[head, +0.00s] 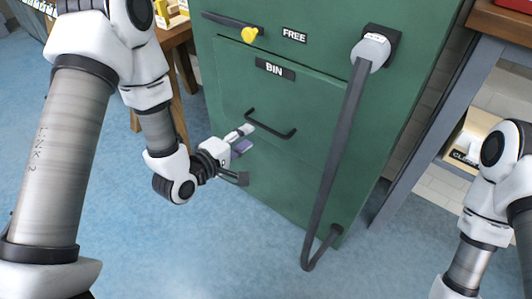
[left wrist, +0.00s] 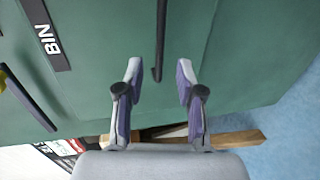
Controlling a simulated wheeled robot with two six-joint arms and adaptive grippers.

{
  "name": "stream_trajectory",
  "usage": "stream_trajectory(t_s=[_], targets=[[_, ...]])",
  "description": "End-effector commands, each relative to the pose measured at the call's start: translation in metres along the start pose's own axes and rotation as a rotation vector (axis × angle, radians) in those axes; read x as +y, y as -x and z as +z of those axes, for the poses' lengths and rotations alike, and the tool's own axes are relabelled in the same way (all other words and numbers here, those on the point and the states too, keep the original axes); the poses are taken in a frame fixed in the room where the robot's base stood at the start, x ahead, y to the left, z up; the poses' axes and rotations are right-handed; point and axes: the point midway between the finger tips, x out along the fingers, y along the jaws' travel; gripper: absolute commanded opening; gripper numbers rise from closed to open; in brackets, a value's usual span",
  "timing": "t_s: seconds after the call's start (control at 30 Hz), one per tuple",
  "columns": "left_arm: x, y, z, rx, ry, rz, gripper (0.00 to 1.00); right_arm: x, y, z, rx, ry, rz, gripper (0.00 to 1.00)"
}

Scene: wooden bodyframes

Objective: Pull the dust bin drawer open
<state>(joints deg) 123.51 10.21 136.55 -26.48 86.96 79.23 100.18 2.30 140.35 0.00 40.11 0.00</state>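The dust bin drawer (head: 305,160) is a green cabinet front with a black label reading BIN (head: 274,69). It looks closed, flush with the cabinet. Its dark bar handle (head: 272,131) sits at mid-height. My left gripper (head: 245,139) is just left of the handle in the head view. In the left wrist view the left gripper (left wrist: 159,85) is open, with the handle (left wrist: 159,45) between and ahead of its fingertips. Nothing is seen between the finger pads. My right arm shows at the lower right of the head view, but its gripper is out of frame.
A grey lever (head: 340,150) runs down the cabinet's right side from a round pivot. Above the drawer are a FREE label (head: 294,35), a dark bar and a yellow knob (head: 250,35). A wooden table stands at left, a shelf at right. Blue floor in front is clear.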

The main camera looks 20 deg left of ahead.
Motion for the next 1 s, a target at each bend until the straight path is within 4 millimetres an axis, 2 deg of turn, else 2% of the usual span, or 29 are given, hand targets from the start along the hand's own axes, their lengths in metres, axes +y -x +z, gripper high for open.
stream_trajectory(t_s=[0.03,0.17,0.5,0.63,0.83,0.87,0.93,0.97,1.0], targets=[[-0.008,-0.003,-0.001,0.002,-0.003,0.01,0.37,0.0,-0.013,0.0,0.001,0.0,0.0,0.4],[-0.003,-0.011,-0.002,0.002,-0.009,0.015,0.37,0.0,-0.013,-0.001,0.002,0.0,0.0,0.4],[-0.003,-0.071,-0.001,0.001,-0.009,0.014,0.37,0.0,-0.03,-0.001,0.001,0.0,0.0,0.4],[-0.001,-0.08,-0.001,0.002,-0.008,0.012,0.37,0.0,-0.032,-0.001,0.001,0.0,0.0,0.4],[-0.001,-0.081,-0.001,0.003,-0.006,0.011,0.37,0.0,-0.031,-0.001,0.001,0.0,0.0,0.4],[-0.001,-0.081,-0.001,0.003,-0.006,0.011,0.3,0.0,-0.031,-0.001,0.001,0.0,0.0,0.4],[-0.001,-0.081,-0.001,0.003,-0.006,0.011,0.05,0.0,-0.031,-0.001,0.001,0.0,0.0,0.4],[-0.001,-0.081,-0.001,0.003,-0.006,0.011,0.0,0.0,-0.031,-0.001,0.001,0.0,0.0,0.4],[-0.001,-0.081,-0.001,0.003,-0.006,0.011,0.0,0.0,-0.031,-0.001,0.001,0.0,0.0,0.4]])
